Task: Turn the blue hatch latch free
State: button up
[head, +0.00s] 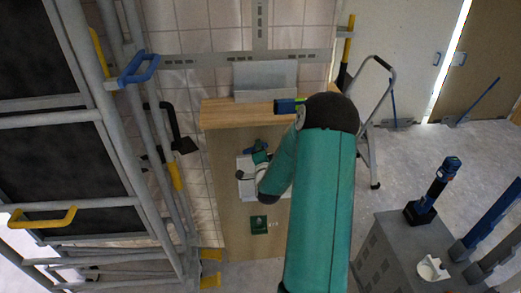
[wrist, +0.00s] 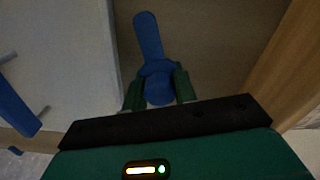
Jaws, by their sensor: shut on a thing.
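The blue hatch latch (wrist: 148,36) has a long rounded lever and a round hub, and its lever points up and slightly left in the wrist view. My gripper (wrist: 158,88) has its two green fingers shut on the hub, one on each side. In the head view a small blue part of the latch (head: 256,146) shows on the front of the wooden cabinet, beside the white hatch panel (head: 245,184). My gripper (head: 261,158) is up against it there, partly hidden by my arm. The white panel also fills the left of the wrist view (wrist: 60,50).
A railed frame with a blue handle (head: 138,68) stands left. A grey bench (head: 390,250) stands right, with open floor behind it.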

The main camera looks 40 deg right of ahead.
jog(key=shift+m, duration=4.8)
jog(key=o, duration=1)
jog(key=shift+c, duration=0.2)
jog(key=shift+s+a, duration=0.1)
jog(key=v, duration=1.3)
jog(key=shift+s+a, duration=0.2)
